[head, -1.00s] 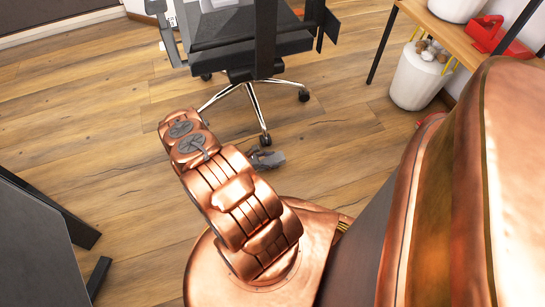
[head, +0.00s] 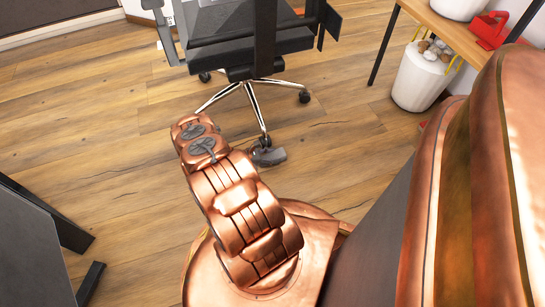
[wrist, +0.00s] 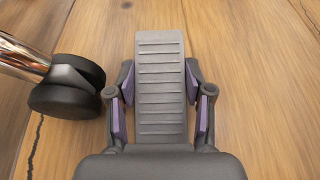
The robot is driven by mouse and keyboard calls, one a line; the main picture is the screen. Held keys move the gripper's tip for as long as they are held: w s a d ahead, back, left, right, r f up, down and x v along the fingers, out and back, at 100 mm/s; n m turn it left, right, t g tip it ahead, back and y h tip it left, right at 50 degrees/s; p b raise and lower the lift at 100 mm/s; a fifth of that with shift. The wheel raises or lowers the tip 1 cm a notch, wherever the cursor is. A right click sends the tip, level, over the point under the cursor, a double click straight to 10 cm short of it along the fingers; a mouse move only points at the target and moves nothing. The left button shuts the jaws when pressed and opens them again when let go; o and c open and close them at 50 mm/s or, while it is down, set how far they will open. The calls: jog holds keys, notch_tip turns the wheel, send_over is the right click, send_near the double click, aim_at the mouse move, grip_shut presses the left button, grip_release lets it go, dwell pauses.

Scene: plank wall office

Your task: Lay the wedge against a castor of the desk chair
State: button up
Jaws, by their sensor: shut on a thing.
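The wedge (wrist: 160,60) is a grey ramp with ribs across its top. In the wrist view my gripper (wrist: 159,85) is shut on its two sides with purple pads, and the wedge reaches out past the fingertips. A black castor (wrist: 66,92) on a chrome leg stands to the left, beside my left finger. Bare floor shows between castor and wedge, so they are apart. In the head view the desk chair (head: 245,45) has its near castor (head: 263,143) just beside a small grey shape low at the floor. My arm hides most of the gripper there.
Another castor (head: 304,96) of the chair is farther back right. A wooden table (head: 440,30) and a white bin (head: 418,78) stand at the right. A dark panel (head: 35,240) is at the lower left.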

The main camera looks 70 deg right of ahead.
jog(key=shift+f, duration=0.1)
jog(key=o, duration=1.2)
